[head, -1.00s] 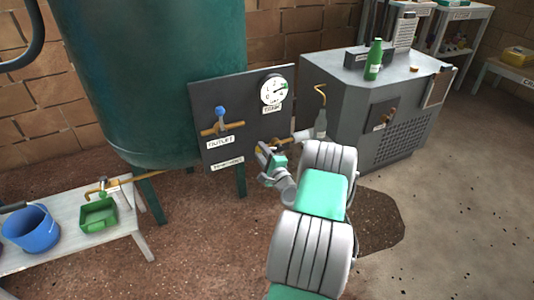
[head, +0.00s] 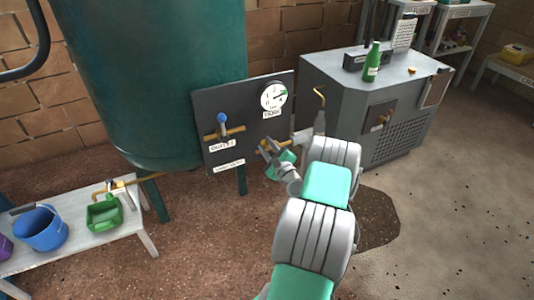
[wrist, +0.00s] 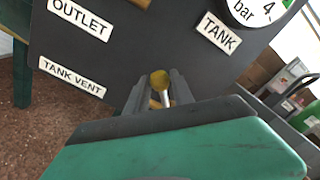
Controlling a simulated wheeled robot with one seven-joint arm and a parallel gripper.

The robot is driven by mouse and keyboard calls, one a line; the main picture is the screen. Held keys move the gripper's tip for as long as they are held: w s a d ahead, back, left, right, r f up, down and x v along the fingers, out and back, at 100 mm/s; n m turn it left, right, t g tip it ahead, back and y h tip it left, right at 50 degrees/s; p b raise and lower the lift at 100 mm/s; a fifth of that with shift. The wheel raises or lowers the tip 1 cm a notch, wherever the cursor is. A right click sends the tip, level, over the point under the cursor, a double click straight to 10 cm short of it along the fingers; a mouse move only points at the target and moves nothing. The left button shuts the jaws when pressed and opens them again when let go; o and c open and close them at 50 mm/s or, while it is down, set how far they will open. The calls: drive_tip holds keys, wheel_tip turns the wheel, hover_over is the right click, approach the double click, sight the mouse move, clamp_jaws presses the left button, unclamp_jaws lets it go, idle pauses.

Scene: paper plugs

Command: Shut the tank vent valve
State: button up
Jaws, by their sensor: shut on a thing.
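The tank vent valve is on the dark panel (head: 240,95), near its lower right. In the wrist view its yellow round knob (wrist: 160,79) on a pale stem stands between my fingers. My gripper (wrist: 158,95) is shut on this valve handle. In the head view my gripper (head: 268,147) is against the panel's lower right and hides most of the valve. A brass pipe (head: 288,140) shows just beside it. The TANK VENT label (wrist: 72,78) is to the left in the wrist view.
The outlet valve with a blue knob (head: 222,118) is up and left on the panel. A pressure gauge (head: 272,96) is above. A grey cabinet (head: 345,95) with a green bottle (head: 372,62) stands right. A bench (head: 140,232) with a blue bucket (head: 40,230) is left.

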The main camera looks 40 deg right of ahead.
drive_tip(key=shift+d+r, duration=0.1)
drive_tip(key=shift+r, duration=0.1)
drive_tip(key=m, duration=0.1)
drive_tip(key=d+m+p, duration=0.1)
drive_tip(key=r+m+p, duration=0.1)
drive_tip(key=shift+s+d, duration=0.3)
drive_tip(key=shift+d, duration=0.1)
drive_tip(key=shift+r+m, duration=0.1)
drive_tip(key=shift+m, duration=0.2)
drive_tip(key=shift+s+d+r+m+p, duration=0.15)
drive_tip(key=shift+d+m+p, duration=0.3)
drive_tip(key=shift+m, duration=0.3)
drive_tip(key=shift+s+d+r+m+p, duration=0.15)
drive_tip(key=shift+d+m+p, duration=0.2)
drive_tip(key=shift+d+m, duration=0.3)
drive_tip(key=shift+a, duration=0.1)
